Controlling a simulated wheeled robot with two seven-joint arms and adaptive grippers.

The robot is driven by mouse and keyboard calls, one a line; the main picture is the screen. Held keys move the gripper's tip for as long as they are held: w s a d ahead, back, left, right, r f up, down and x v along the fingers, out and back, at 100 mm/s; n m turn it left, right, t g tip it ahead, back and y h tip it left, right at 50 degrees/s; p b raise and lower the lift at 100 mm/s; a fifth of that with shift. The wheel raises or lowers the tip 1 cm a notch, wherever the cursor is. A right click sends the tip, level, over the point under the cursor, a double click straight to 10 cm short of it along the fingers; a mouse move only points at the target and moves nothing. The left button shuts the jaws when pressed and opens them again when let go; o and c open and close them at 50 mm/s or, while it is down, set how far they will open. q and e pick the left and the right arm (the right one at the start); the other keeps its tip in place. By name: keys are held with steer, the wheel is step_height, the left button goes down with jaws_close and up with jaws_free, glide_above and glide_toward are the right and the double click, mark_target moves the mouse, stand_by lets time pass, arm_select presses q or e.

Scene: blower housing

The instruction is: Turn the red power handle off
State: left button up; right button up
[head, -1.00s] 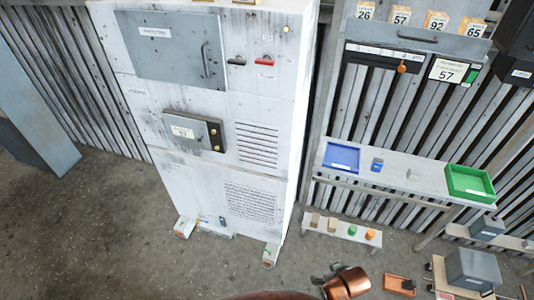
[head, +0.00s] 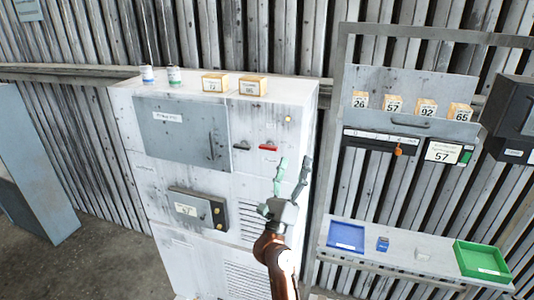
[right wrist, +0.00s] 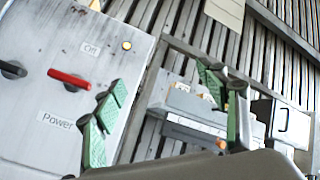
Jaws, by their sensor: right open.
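The red power handle (head: 269,147) is on the upper right of the white cabinet's front (head: 180,250). It also shows in the right wrist view (right wrist: 69,79), lying nearly sideways, with an "Off" label above it and a "Power" label below it. My right gripper (head: 293,165) is open and empty, just right of and a little below the handle in the head view. In the right wrist view its green-padded fingers (right wrist: 165,105) are spread apart, the left one close to the handle in the picture but not seen touching it. My left gripper is not in view.
A black handle (head: 241,146) sits left of the red one. A grey door (head: 180,132) and a small grey box (head: 197,209) stick out from the cabinet front. At right stands a shelf (head: 400,257) with a blue tray (head: 346,236) and a green tray (head: 484,262).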

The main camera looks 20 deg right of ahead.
steer(key=w+a+m+g+y, duration=0.1)
steer(key=w+a+m+g, duration=0.1)
steer(key=w+m+g, duration=0.3)
steer(key=m+y, duration=0.2)
steer(key=y, duration=0.3)
glide_toward(267, 148)
steer(key=w, duration=0.2)
steer(key=shift+g, duration=0.3)
steer(key=p+x, duration=0.1)
steer(key=x, duration=0.1)
steer(key=p+x, duration=0.1)
steer(key=x, duration=0.1)
steer(key=p+x, duration=0.1)
steer(key=x, duration=0.2)
steer(key=shift+s+d+r, duration=0.25)
steer(key=shift+d, duration=0.15)
steer(key=shift+w+d+f, duration=0.1)
steer(key=shift+w+d, duration=0.1)
steer(key=shift+w, duration=0.1)
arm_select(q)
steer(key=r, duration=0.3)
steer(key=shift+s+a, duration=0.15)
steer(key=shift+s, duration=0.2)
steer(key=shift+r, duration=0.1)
arm_select(e)
steer(key=c, duration=1.2)
